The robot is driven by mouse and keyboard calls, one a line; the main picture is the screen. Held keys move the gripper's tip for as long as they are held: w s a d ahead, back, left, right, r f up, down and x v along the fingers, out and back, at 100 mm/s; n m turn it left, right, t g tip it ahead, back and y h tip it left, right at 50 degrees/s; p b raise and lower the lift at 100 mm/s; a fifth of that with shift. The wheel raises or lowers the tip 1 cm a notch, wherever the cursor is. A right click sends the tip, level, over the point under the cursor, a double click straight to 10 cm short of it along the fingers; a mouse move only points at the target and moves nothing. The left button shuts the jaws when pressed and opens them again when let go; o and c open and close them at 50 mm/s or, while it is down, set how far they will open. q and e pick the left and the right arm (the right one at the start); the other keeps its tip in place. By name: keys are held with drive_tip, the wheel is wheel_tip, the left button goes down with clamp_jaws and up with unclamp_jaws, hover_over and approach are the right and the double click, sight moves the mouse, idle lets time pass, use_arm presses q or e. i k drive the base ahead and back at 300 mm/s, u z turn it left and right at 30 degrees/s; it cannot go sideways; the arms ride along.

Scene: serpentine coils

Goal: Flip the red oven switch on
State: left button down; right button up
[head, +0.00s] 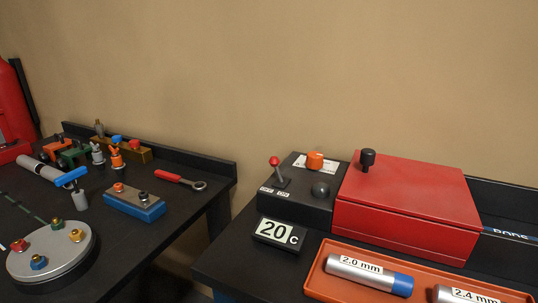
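A toggle switch with a red ball tip (274,161) stands on the dark control box at the left of the right-hand bench. Its grey lever leans up and to the left. Small labels lie at its base, too small to read surely. The red oven (405,205) is joined to the right of the control box (299,200), with its lid down and a black knob (367,158) on top. A display (277,233) in front reads 20 C. Neither of my grippers is in view.
An orange tray (325,283) with cylinders marked 2.0 mm (362,272) and 2.4 mm (458,296) lies before the oven. An orange knob (315,160) and a dark ball (320,189) sit near the switch. A gap separates the left bench (190,217), which holds a red-handled wrench (180,180).

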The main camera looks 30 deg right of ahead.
sight(273, 160)
drive_tip(key=k, duration=0.5)
drive_tip(key=z, duration=0.65)
drive_tip(key=i, duration=0.55)
drive_tip(key=u, duration=0.15)
